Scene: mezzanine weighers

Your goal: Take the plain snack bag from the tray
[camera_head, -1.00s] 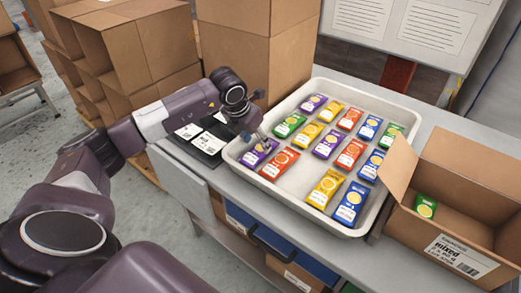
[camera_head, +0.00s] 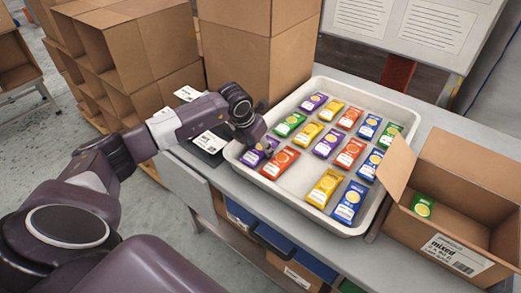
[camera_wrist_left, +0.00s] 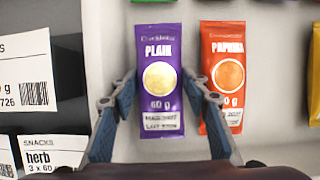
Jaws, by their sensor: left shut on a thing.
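A purple snack bag marked PLAIN (camera_wrist_left: 158,85) lies in the white tray (camera_head: 300,212), at the tray's near left corner. It also shows in the head view (camera_head: 252,158), partly covered by my left gripper (camera_head: 257,146). In the left wrist view the two fingers of my left gripper (camera_wrist_left: 158,110) are on either side of the bag's lower half, shut on it. The bag looks flat in the tray; I cannot tell whether it is lifted. Two more purple bags (camera_head: 313,102) (camera_head: 327,145) lie in the tray. My right gripper is not in view.
An orange paprika bag (camera_wrist_left: 223,75) lies close to the right of the held bag. Several yellow, green, blue and red bags fill the tray. An open carton marked mixed (camera_head: 456,258) with a green bag (camera_head: 423,206) stands right. Tall cartons (camera_head: 262,50) stand behind.

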